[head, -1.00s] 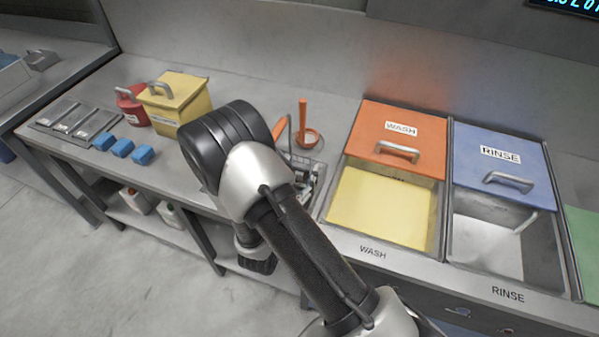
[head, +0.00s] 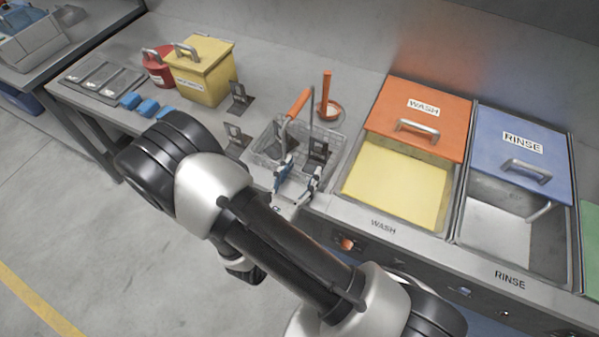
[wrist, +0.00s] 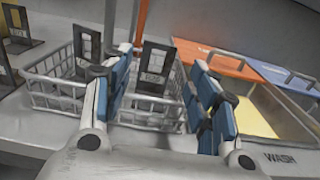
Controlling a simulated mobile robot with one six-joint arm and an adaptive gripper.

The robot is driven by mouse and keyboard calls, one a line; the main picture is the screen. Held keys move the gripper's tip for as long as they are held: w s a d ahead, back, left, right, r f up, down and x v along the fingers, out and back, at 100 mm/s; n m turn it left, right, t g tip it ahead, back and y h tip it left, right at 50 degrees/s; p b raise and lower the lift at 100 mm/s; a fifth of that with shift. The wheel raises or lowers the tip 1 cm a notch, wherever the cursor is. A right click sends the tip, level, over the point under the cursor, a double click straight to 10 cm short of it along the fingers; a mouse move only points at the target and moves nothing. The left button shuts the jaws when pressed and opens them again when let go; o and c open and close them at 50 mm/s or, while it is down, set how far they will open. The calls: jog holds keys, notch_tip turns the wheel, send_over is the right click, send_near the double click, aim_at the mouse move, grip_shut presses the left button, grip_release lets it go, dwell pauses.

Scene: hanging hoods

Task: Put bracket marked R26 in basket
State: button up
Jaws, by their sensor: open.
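My gripper (head: 298,177) is open, its two blue-padded fingers apart and empty at the front of the wire basket (head: 260,171). In the wrist view my gripper (wrist: 163,82) frames a dark upright bracket (wrist: 155,62) with a small label, which appears to stand inside the basket (wrist: 52,94); it also shows in the head view (head: 318,150). Another dark bracket (wrist: 87,42) shows behind the left finger. Two more brackets stand left of the basket on the counter, one farther back (head: 238,97) and one nearer (head: 235,140). I cannot read any label surely as R26.
The basket's orange-gripped handle (head: 299,103) rises above it. An orange upright tool (head: 326,88) stands behind. The wash basin (head: 395,190) and rinse basin (head: 505,235) lie right. A yellow box (head: 205,75), red container (head: 157,68) and blue blocks (head: 148,108) stand left.

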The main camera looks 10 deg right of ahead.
jog(key=s+d+r+m+g+h, duration=0.1)
jog(key=s+d+r+m+g, duration=1.25)
jog(key=m, duration=0.45)
jog(key=s+a+r+m+t+y, duration=0.3)
jog(key=s+a+r+m+y, duration=0.2)
jog(key=a+r+m+y, duration=0.2)
jog(key=shift+a+r+m+t+y, duration=0.15)
jog(key=shift+r+m+t+y, duration=0.2)
jog(key=shift+r+m+y, duration=1.3)
jog(key=shift+f+m+y, duration=0.25)
jog(key=shift+f+y, duration=0.2)
jog(key=shift+y, duration=0.2)
jog(key=shift+c, duration=0.4)
